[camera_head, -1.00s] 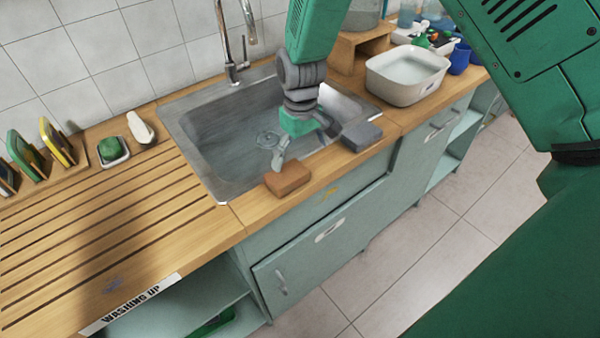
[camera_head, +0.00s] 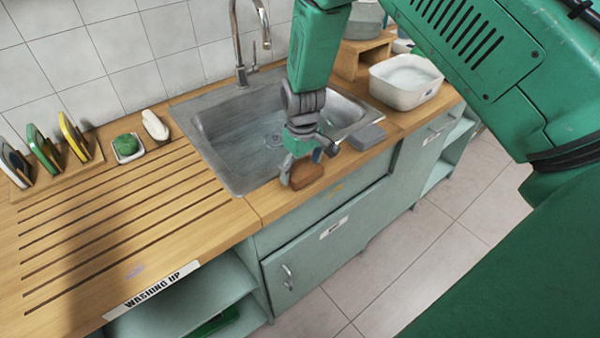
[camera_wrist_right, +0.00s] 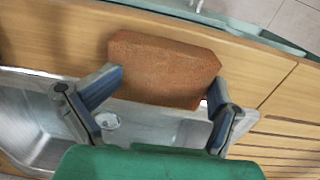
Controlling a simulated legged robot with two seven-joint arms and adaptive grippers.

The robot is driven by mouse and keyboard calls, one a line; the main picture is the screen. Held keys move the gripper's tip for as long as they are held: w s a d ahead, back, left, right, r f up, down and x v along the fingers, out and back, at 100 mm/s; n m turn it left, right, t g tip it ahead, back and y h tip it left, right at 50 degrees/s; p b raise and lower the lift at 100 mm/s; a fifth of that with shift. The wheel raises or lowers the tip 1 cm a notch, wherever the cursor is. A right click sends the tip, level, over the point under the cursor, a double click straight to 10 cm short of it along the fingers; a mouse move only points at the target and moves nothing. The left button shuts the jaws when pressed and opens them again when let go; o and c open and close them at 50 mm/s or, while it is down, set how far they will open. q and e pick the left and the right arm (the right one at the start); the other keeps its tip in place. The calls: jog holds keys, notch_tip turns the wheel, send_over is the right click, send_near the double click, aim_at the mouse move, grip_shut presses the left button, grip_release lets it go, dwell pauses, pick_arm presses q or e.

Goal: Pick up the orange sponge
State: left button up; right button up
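The orange sponge (camera_head: 307,175) is a brownish-orange block lying on the wooden counter strip at the sink's front edge. It also shows in the right wrist view (camera_wrist_right: 165,68). My right gripper (camera_head: 303,164) is over the sink-side part of the sponge, pointing down. In the right wrist view the open fingers (camera_wrist_right: 166,84) are spread close to the two ends of the sponge. I cannot tell whether they touch it. My left gripper is not in view.
A grey sponge (camera_head: 367,136) lies to the right on the same edge. The metal sink (camera_head: 232,170) is just behind. A white basin (camera_head: 405,82) stands further right. The slatted drainer (camera_head: 130,220) is clear.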

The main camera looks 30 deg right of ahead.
aim_at(300, 170)
jog(key=shift+o, duration=0.8)
jog(key=shift+s+a+f, duration=0.1)
jog(key=shift+s+a, duration=0.15)
jog(key=shift+a, duration=0.3)
jog(key=shift+s+a+f, duration=0.1)
jog(key=shift+s+a, duration=0.15)
jog(key=shift+a, duration=0.25)
jog(key=shift+d+f, duration=0.3)
jog(key=shift+d, duration=0.5)
jog(key=shift+c, duration=1)
jog(key=shift+a+r, duration=0.1)
jog(key=shift+a, duration=0.3)
jog(key=shift+c, duration=0.8)
jog(key=shift+w+a+r, duration=0.1)
jog(key=shift+r, duration=0.1)
jog(key=c, duration=0.9)
jog(key=shift+w+r, duration=0.15)
jog(key=shift+r, duration=0.35)
grip_shut()
jog(key=r, duration=0.5)
jog(key=d+r, duration=0.1)
jog(key=r, duration=0.2)
jog(key=shift+r, duration=0.25)
jog(key=shift+w+r, duration=0.1)
jog(key=shift+r, duration=0.1)
jog(key=shift+a, duration=0.15)
jog(key=shift+a, duration=0.1)
